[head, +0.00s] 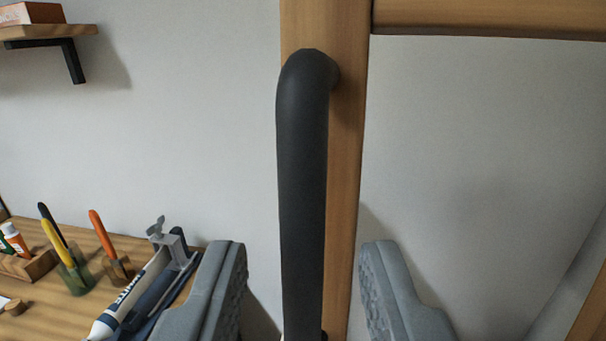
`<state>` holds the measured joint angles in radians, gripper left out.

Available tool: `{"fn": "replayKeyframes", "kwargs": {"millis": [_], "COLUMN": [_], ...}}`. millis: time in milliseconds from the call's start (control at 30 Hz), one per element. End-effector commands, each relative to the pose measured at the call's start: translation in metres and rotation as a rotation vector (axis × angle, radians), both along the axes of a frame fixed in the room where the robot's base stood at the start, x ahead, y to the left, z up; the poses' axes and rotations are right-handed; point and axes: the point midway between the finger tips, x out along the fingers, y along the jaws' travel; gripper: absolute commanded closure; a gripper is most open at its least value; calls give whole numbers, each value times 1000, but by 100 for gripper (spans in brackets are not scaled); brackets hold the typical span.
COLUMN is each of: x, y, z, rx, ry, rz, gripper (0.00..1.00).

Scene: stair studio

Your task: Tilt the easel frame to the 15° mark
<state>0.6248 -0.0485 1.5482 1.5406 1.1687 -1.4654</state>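The wooden easel frame (350,150) stands in front of me, with an upright post and a top rail (490,18) running to the right. A dark grey bar handle (302,190) is fixed to the post and runs down out of the picture. My gripper (305,270) is open, with one grey finger left of the handle and one right of it. Neither finger visibly touches the handle. The handle's lower end is cut off by the picture edge. No angle scale or 15° mark is in view.
A wall shelf (45,32) with a box is at the upper left.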

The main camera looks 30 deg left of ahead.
Motion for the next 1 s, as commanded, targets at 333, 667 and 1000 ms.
{"fn": "replayKeyframes", "kwargs": {"millis": [333, 667, 1000], "x": [28, 30, 30], "y": [17, 18, 18], "z": [0, 0, 0], "rx": [1, 0, 1], "ry": [1, 0, 1], "rz": [0, 0, 0], "gripper": [66, 68, 100]}}
